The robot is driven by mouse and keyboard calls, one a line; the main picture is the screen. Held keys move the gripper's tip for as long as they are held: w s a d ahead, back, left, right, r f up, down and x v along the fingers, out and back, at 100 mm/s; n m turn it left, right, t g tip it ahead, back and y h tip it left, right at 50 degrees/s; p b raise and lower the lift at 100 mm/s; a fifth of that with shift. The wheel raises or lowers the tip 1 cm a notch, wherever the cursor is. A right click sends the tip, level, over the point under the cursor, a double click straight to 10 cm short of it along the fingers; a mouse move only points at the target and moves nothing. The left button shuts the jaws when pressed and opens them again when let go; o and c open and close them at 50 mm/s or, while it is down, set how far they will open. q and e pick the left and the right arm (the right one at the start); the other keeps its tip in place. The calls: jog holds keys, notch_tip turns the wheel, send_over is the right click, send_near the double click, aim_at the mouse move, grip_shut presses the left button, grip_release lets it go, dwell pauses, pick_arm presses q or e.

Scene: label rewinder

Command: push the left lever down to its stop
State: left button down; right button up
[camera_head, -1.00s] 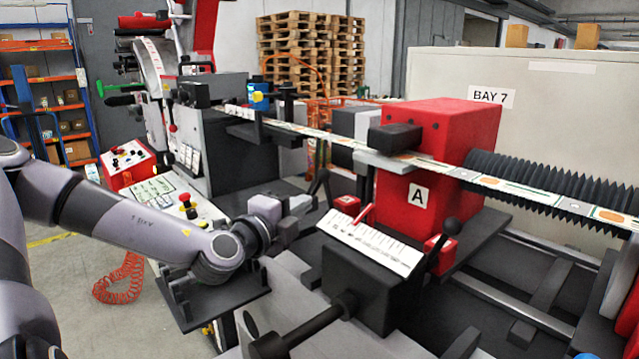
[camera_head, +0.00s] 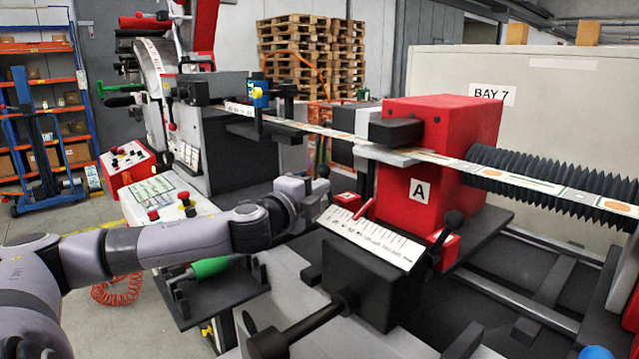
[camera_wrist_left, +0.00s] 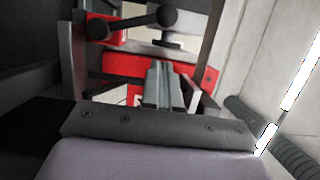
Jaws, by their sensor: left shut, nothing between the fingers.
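The left lever (camera_head: 322,171) shows as a dark knob just above and behind my left gripper (camera_head: 318,196) in the head view; its lower part is hidden. My left gripper is shut and empty, beside the red unit marked A. In the left wrist view its closed fingers (camera_wrist_left: 164,85) point toward a red part, and a black bar with ball ends (camera_wrist_left: 135,22) crosses beyond them. I cannot tell whether the fingers touch the lever. A second black-knobbed lever (camera_head: 447,232) stands upright at the right of the scale. My right gripper is out of view.
A white scale plate (camera_head: 370,240) with a red pointer lies right of the gripper on a black block. A black handle (camera_head: 305,330) sticks out in front. The red unit (camera_head: 437,140) stands behind. A black tray (camera_head: 225,300) with a green item is below my forearm.

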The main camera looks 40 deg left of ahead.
pick_arm(q)
jog(key=shift+w+a+p, duration=1.2)
jog(key=shift+w+a, duration=0.75)
jog(key=shift+w, duration=0.25)
